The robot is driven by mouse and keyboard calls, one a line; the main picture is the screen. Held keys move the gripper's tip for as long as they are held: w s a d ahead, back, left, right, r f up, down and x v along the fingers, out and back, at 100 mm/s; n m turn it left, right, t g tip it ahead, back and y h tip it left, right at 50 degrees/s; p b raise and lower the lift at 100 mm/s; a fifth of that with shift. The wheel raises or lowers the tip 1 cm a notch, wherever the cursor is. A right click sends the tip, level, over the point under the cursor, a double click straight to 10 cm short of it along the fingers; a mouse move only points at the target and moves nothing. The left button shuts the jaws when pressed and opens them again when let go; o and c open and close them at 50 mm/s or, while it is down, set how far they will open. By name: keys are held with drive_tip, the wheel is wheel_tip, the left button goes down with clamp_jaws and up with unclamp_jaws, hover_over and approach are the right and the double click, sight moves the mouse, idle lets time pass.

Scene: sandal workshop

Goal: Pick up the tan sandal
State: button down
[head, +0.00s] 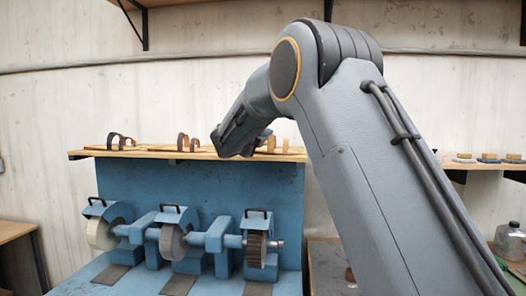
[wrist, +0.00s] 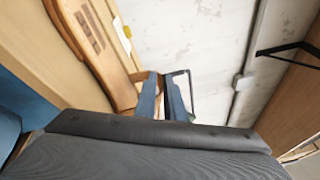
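A brown-tan sandal (wrist: 95,45) lies on the wooden shelf in the wrist view, its sole marked with dark stamped bars. A tan strap piece shows at my fingertips; I cannot tell which sandal it belongs to. My gripper (wrist: 162,82) has two blue fingers, seen a little apart, at shelf height close to that strap. I cannot tell whether they touch it. In the head view my gripper (head: 264,136) is at the right part of the shelf, beside a light tan sandal (head: 271,145), which my wrist partly hides.
The shelf (head: 140,154) also holds a brown sandal (head: 120,144) at left and another sandal (head: 186,145) near the middle. Below stands a blue grinding machine (head: 190,240) with several wheels. The wall (head: 200,95) is close behind, with a bracket (wrist: 285,50) in the wrist view.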

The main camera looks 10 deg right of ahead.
sight(266, 150)
wheel_tip(266, 150, up, 10)
drive_tip(key=b, duration=0.2)
drive_tip(key=shift+b, duration=0.4)
drive_tip(key=shift+s+d, duration=0.1)
idle(0.4)
